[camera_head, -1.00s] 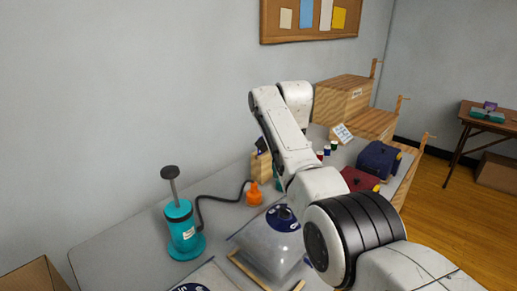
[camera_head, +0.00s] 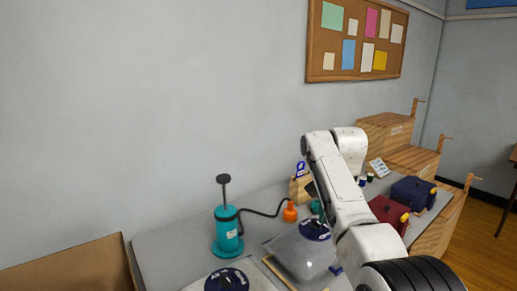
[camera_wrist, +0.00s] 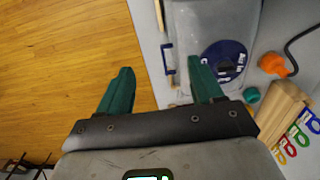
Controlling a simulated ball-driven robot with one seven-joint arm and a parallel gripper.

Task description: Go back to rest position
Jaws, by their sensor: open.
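My gripper (camera_wrist: 161,80) shows in the wrist view with its two green fingers spread wide and nothing between them. The left finger is over the wooden floor (camera_wrist: 60,60) and the right one is over the table edge, in front of a clear bag with a blue round valve (camera_wrist: 225,60). I cannot tell its exact height. In the head view my white arm reaches up and bends over the right part of the table, and the fingers cannot be made out there.
The grey table (camera_head: 165,243) holds a teal pump (camera_head: 227,235) with a black hose and orange nozzle (camera_head: 290,212), a clear bag (camera_head: 303,257), a red case (camera_head: 385,211) and a blue case (camera_head: 412,193). Wooden crates (camera_head: 387,133) stand behind. A cardboard box (camera_head: 75,268) is at left.

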